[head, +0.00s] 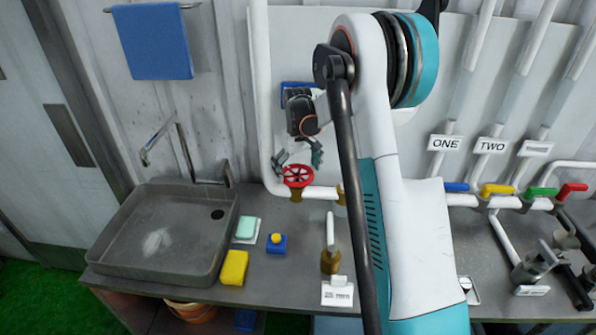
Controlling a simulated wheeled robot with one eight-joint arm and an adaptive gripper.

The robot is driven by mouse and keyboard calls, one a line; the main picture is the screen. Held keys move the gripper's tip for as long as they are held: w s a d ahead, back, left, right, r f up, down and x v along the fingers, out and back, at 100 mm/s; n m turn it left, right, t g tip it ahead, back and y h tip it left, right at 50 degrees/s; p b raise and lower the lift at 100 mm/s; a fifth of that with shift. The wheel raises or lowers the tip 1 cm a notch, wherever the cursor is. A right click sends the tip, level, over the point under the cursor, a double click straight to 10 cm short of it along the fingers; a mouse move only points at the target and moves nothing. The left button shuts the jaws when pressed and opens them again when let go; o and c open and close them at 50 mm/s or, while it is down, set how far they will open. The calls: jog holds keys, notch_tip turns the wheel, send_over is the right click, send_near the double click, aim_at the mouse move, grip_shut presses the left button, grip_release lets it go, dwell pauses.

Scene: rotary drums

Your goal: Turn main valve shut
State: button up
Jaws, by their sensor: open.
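A red handwheel valve (298,176) sits on a brass fitting in the white pipe (265,150) behind the counter; I take it as the main valve. Its spokes are visible from above. My gripper (297,158) is open, with its fingers spread just above and behind the wheel's rim. Nothing is held between the fingers. I cannot tell whether a fingertip touches the wheel. My arm covers the pipe to the right of the valve.
A grey sink (165,240) with a tap (165,145) is at left. A yellow sponge (234,267), a green soap (246,228) and a blue block (276,244) lie beside it. A brass tap (330,258) stands in front. Coloured lever valves (497,190) line the right.

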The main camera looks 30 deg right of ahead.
aim_at(298, 174)
notch_tip(298, 174, up, 12)
dwell(0.6)
